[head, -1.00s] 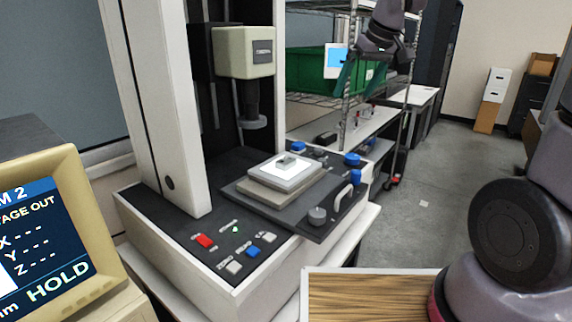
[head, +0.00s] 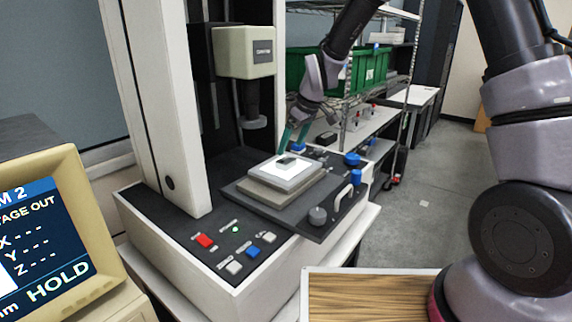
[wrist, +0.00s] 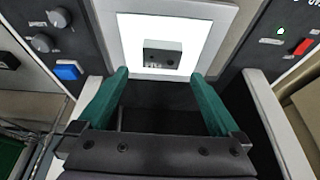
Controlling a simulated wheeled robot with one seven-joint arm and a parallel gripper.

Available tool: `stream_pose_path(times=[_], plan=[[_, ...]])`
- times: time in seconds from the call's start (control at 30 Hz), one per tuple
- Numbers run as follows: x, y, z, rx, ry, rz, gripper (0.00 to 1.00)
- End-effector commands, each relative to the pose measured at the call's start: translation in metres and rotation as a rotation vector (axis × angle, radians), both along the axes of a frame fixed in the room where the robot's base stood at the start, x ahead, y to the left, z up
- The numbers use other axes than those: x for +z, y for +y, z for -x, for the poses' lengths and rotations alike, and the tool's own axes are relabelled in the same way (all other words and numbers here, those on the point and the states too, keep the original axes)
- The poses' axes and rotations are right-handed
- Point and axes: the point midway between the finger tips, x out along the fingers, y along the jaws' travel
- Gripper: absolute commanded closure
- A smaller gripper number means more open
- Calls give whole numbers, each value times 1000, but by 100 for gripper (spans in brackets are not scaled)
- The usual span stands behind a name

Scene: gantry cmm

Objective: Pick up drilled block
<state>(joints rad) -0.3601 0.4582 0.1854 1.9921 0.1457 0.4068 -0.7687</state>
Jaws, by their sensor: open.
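The drilled block (head: 286,161) is a small grey block lying on a bright white lit plate (head: 300,172) on the machine's stage. In the wrist view the block (wrist: 162,53) shows dark holes in its face and sits on the white plate (wrist: 190,27). My gripper (head: 293,135) is above and behind the stage in the head view, pointing down toward the block. In the wrist view my gripper (wrist: 160,88) is open, its two green fingers apart, with the block ahead of the gap between them. Nothing is held.
The measuring machine's probe head (head: 255,122) hangs above and left of the plate. The white column (head: 165,110) stands at left. Blue and grey knobs (head: 352,159) and a handle (head: 343,197) stick up along the stage's right side. A green bin (head: 375,66) sits on the rack behind.

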Motion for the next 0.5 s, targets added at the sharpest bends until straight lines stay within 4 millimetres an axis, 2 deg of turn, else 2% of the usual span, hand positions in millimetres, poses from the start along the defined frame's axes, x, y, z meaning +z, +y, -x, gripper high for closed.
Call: stream_pose_path(times=[0.17,0.33,0.5], plan=[[-16,2,0,-1,3,2,0],[-43,7,-1,-1,3,1,0],[-54,11,-5,-1,1,1,0]])
